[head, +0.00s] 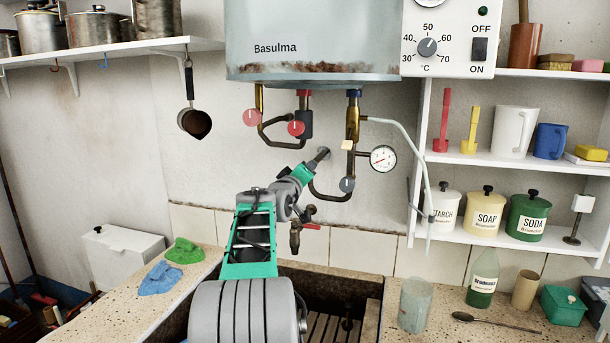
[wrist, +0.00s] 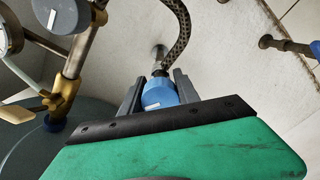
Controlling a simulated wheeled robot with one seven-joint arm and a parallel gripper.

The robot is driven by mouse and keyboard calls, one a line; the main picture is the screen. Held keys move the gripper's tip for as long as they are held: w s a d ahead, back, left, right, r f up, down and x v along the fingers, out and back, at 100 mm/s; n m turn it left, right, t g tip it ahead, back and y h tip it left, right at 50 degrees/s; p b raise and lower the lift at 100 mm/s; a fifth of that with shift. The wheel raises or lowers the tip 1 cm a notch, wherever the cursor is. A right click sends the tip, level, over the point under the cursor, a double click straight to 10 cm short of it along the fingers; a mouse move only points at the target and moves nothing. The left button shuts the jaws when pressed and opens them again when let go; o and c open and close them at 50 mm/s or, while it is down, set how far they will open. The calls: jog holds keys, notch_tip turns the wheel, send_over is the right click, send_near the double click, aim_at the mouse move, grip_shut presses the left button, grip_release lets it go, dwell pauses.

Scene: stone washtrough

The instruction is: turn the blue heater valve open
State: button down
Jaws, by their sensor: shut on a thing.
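The blue heater valve (wrist: 159,94) is a rounded blue knob in the wrist view, with a pale mark on its face. It sits at the end of a short metal fitting near a dark hose. My gripper (wrist: 159,88) has a dark finger on each side of the knob and is shut on it. In the head view my gripper (head: 321,155) reaches up below the heater, beside the brass pipe. The blue knob is hidden there behind my gripper. The heater (head: 310,40) is a pale tank with rust along its lower edge.
Two red knobs (head: 296,128) hang on pipes left of my gripper. A grey knob (head: 347,185) and a dial gauge (head: 383,158) are close on the right. A tap (head: 296,238) with a red handle is below. Shelves (head: 520,160) with jars stand right.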

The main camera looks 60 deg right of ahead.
jog(key=n, duration=0.6)
jog(key=shift+r, duration=0.15)
jog(key=shift+s+n, duration=0.1)
jog(key=shift+n, duration=0.2)
jog(key=c, duration=0.9)
grip_release()
jog(key=s+a+b, duration=0.1)
jog(key=a, duration=0.6)
jog(key=shift+a+b, duration=0.35)
jog(key=shift+b, duration=0.05)
